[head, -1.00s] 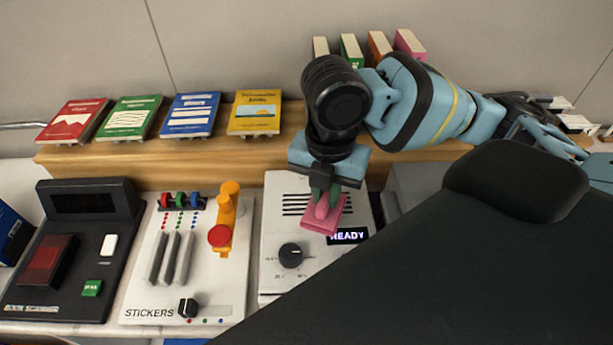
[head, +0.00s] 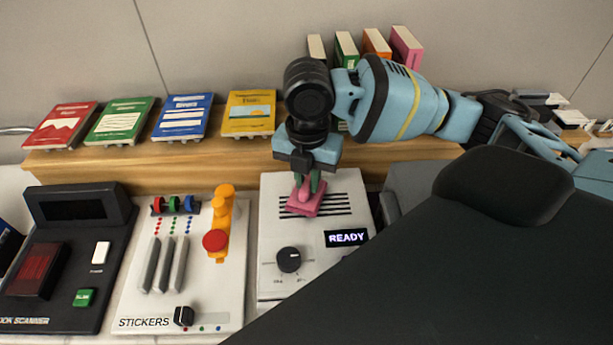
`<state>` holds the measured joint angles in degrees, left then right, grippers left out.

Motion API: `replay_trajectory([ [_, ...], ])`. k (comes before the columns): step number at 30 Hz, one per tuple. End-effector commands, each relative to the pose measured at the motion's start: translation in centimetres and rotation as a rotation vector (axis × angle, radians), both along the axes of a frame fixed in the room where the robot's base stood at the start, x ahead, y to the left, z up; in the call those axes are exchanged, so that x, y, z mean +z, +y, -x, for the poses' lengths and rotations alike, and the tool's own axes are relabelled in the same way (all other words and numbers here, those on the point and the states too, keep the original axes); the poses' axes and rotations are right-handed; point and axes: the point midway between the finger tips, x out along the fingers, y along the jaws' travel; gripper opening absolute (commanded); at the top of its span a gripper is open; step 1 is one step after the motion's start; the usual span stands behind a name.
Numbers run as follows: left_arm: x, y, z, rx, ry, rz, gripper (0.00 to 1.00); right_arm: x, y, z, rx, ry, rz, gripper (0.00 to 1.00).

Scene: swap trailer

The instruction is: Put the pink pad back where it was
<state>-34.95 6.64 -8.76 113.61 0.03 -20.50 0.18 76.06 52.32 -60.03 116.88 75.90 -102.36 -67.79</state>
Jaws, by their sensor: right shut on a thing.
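The pink pad (head: 303,207) is held in my right gripper (head: 309,184), its flat face turned down. My right gripper points down over the upper part of the white machine with the READY display (head: 347,238), over its dark slots (head: 335,204). I cannot tell whether the pad touches the machine's top or hangs just above it. My right gripper's fingers are shut on the pad's raised grip. My left gripper is not in view.
A white STICKERS panel (head: 146,290) with an orange lever (head: 224,212) stands left of the machine. A black book scanner (head: 72,255) is further left. Behind, a wooden shelf (head: 215,157) carries several books. My dark body covers the lower right.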

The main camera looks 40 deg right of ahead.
Motion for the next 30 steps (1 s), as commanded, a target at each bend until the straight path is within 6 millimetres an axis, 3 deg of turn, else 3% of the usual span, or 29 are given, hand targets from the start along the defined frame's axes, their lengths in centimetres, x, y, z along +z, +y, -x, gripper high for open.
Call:
replay_trajectory([
  [11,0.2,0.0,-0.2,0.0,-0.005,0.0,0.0,-0.3,0.0,0.0,0.0,-0.002,0.0,0.0],
  [12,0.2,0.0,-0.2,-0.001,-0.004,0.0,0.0,-0.3,0.0,0.0,0.0,-0.002,0.0,0.2],
  [16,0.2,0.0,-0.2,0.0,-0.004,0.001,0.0,-0.3,0.0,0.0,0.0,-0.002,0.0,0.36],
  [26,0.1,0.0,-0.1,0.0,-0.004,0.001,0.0,-0.1,0.0,0.0,0.0,-0.002,0.0,0.37],
  [30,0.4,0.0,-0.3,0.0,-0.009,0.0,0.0,1.2,0.0,-0.1,0.0,-0.004,-0.001,0.37],
])
